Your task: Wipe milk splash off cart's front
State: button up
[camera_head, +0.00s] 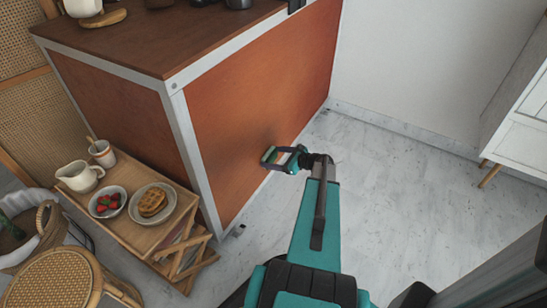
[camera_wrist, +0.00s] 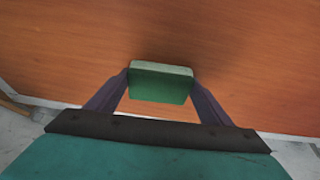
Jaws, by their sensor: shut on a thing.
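The cart (camera_head: 235,115) has an orange-brown front panel in a pale metal frame with a dark wooden top. The panel also fills most of the wrist view (camera_wrist: 60,60). My gripper (camera_head: 277,156) is at the lower part of the panel, right of its middle. It is shut on a green sponge (camera_wrist: 160,84), gripped by its two sides. The sponge is close against the panel; I cannot tell whether it touches. No milk splash can be made out on the visible panel; my gripper and the sponge hide a small part of it.
A low wooden side table (camera_head: 130,232) stands left of the cart with a waffle plate (camera_head: 170,212), a bowl of strawberries (camera_head: 108,203), a jug (camera_head: 80,176) and a cup (camera_head: 102,152). A rattan stool (camera_head: 55,280) is at lower left. The floor right of the cart (camera_head: 410,190) is clear.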

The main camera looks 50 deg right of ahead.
aim_at(277, 151)
jog(key=shift+d+r, duration=0.15)
jog(key=shift+w+d+p, duration=0.3)
jog(key=shift+d+p, duration=0.15)
jog(key=shift+d, duration=0.5)
jog(key=shift+w+d+p, duration=0.25)
jog(key=shift+d+p, duration=0.2)
jog(key=shift+d, duration=0.45)
jog(key=shift+d, duration=0.1)
jog(key=shift+w+d+p, duration=0.2)
jog(key=shift+d+p, duration=0.25)
jog(key=shift+d, duration=0.45)
jog(key=shift+w+d+p, duration=0.15)
jog(key=shift+d+p, duration=0.25)
jog(key=shift+d, duration=0.45)
jog(key=shift+w+p, duration=0.15)
jog(key=shift+p, duration=0.15)
jog(key=shift+a, duration=0.15)
